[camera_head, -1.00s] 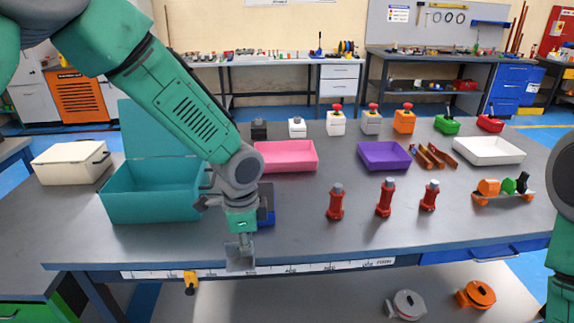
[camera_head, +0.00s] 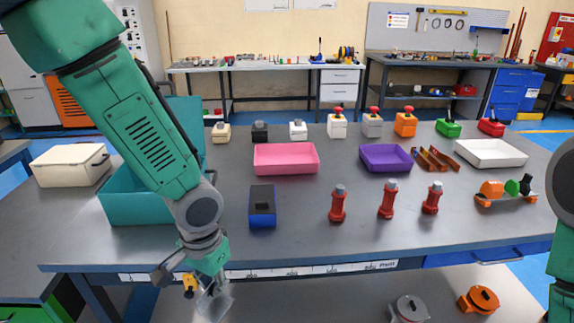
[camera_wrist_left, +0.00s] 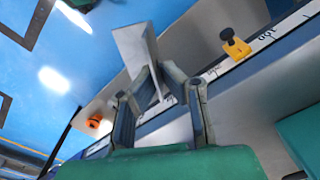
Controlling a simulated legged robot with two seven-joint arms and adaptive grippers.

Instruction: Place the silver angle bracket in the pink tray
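The silver angle bracket (camera_head: 216,302) is in my left gripper (camera_head: 206,284), below and in front of the table's front edge in the head view. The left wrist view shows the bracket (camera_wrist_left: 137,50) pinched between the fingertips (camera_wrist_left: 160,77), its flat plate sticking out past them. The pink tray (camera_head: 287,168) is empty. It stands toward the back of the table, up and to the right of my left gripper. Part of my right arm shows at the right edge; its gripper is out of view.
A teal open box (camera_head: 130,207) stands behind my left arm. A blue and black block (camera_head: 262,206) lies between the table's front edge and the pink tray. A purple tray (camera_head: 385,157) and red posts (camera_head: 337,204) are further right. A yellow clamp (camera_wrist_left: 235,46) sits at the edge.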

